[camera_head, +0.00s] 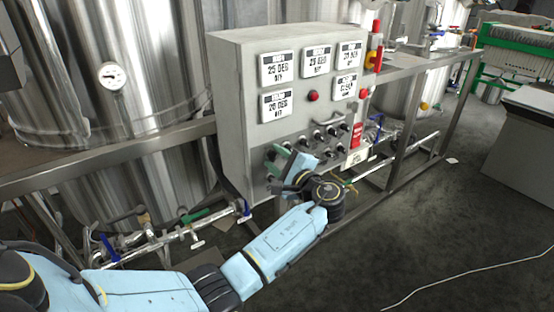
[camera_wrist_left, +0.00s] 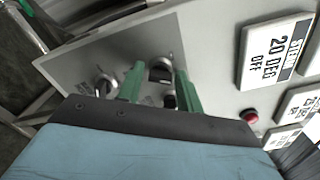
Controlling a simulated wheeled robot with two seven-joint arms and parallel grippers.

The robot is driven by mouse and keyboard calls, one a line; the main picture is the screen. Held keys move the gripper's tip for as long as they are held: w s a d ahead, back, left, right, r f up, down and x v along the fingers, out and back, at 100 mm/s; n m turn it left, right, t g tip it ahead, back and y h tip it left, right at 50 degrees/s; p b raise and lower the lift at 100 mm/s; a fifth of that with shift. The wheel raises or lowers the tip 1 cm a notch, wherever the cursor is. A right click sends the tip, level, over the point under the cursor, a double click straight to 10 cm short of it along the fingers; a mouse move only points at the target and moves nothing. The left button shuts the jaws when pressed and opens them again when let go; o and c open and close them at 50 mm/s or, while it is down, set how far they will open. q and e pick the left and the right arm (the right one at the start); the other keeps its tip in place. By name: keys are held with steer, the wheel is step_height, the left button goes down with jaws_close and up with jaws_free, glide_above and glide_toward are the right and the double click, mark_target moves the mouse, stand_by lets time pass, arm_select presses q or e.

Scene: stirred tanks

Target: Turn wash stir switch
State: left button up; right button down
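The grey control panel (camera_head: 240,120) has rows of black switch knobs on its lower face. My left gripper (camera_head: 277,160) is at the lower left of these switches, its green fingers pointing at the panel. In the left wrist view my left gripper (camera_wrist_left: 158,78) is open, with a black switch knob (camera_wrist_left: 160,70) showing between its fingers. I cannot tell whether the fingers touch it. Another knob (camera_wrist_left: 104,86) is just left of the fingers. The small switch labels are too blurred to read, so I cannot tell which switch is wash stir. My right gripper is out of view.
Display plates (camera_head: 278,68) and a red button (camera_head: 313,96) sit above the switches. A red and yellow switch (camera_head: 374,58) is on the panel's right side. A steel tank (camera_head: 115,60) stands at left, pipes (camera_head: 175,235) below. Open floor (camera_head: 430,230) lies at right.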

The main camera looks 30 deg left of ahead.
arm_select(q)
steer(key=c, duration=0.7)
steer(key=shift+o, duration=0.2)
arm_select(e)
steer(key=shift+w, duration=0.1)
arm_select(q)
steer(key=shift+f, duration=0.1)
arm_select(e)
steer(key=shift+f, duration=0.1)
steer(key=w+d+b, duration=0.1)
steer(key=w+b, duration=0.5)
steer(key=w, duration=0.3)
arm_select(q)
steer(key=shift+n+b, duration=2.15)
steer(key=shift+n, duration=3.95)
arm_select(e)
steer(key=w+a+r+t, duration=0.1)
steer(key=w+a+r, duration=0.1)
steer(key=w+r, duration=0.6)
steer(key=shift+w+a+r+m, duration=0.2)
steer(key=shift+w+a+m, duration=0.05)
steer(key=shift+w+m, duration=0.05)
